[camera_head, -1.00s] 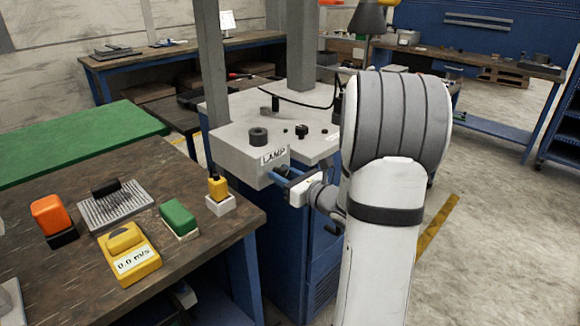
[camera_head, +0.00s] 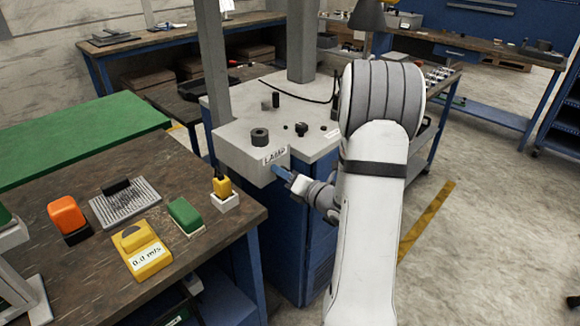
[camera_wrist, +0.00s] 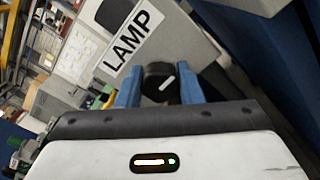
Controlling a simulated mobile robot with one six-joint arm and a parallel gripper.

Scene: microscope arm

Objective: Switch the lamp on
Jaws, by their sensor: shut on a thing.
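A light grey box (camera_head: 238,158) carries a white label (camera_head: 274,155) reading LAMP on its front face. In the wrist view the label (camera_wrist: 133,40) is tilted, with a black round knob (camera_wrist: 162,83) beside it. The knob has a white pointer line slanting up to the right. My gripper (camera_head: 279,170) is at the box's front, just under the label. Its blue fingers sit on either side of the knob and are shut on it. The knob is hidden by the gripper in the head view.
Black knobs and posts (camera_head: 260,137) stand on the grey top beside the box. A dark worktable (camera_head: 80,195) at left holds a yellow meter (camera_head: 140,255), orange and green blocks, and a yellow item in a white holder (camera_head: 224,198). A grey post rises behind the box. Open floor lies right.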

